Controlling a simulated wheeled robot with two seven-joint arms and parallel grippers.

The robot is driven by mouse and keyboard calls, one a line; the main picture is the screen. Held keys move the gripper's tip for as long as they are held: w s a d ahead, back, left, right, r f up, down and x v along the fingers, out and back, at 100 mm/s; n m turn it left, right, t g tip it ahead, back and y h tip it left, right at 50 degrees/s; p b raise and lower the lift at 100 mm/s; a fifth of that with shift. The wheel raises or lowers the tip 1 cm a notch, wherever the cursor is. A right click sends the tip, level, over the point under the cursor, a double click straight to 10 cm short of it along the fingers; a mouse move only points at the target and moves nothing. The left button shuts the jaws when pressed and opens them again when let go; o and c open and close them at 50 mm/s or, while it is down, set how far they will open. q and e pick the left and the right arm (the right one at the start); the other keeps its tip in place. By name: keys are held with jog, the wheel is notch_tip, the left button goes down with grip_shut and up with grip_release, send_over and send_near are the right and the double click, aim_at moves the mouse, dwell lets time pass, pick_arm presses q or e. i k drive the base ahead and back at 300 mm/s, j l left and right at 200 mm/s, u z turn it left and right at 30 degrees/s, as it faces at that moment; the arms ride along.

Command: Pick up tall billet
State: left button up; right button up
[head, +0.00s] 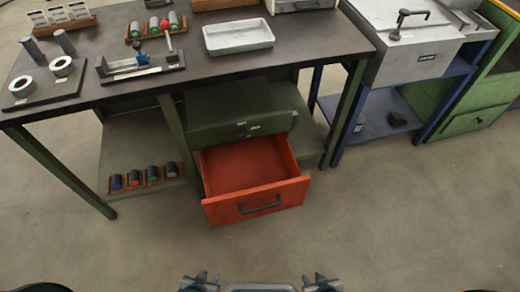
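Two tall dark grey cylinders stand at the far left of the workbench, one near the left edge (31,47) and one just right of it (65,43); I cannot tell which, if either, is the tall billet. Shorter cylinders with coloured ends lie in a rack on the bench (154,27) and in another rack on the lower shelf (143,178). My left gripper (199,282) and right gripper (322,283) show at the bottom edge, far from the bench and partly cut off. I see nothing held, and their finger gaps are unclear.
An open red drawer (255,199) juts out below. The floor in front is clear.

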aim_at(62, 37)
jog(key=u, duration=1.25)
jog(key=i+j+z, duration=0.35)
jog(key=i+j, duration=0.15)
jog(key=i+j+z, duration=0.2)
jog(key=j, duration=0.25)
jog(key=i+j+z, duration=0.2)
jog(key=j, duration=0.2)
jog(key=i+j+z, duration=0.15)
jog(key=j, duration=0.25)
jog(key=i+j+z, duration=0.2)
jog(key=j, duration=0.2)
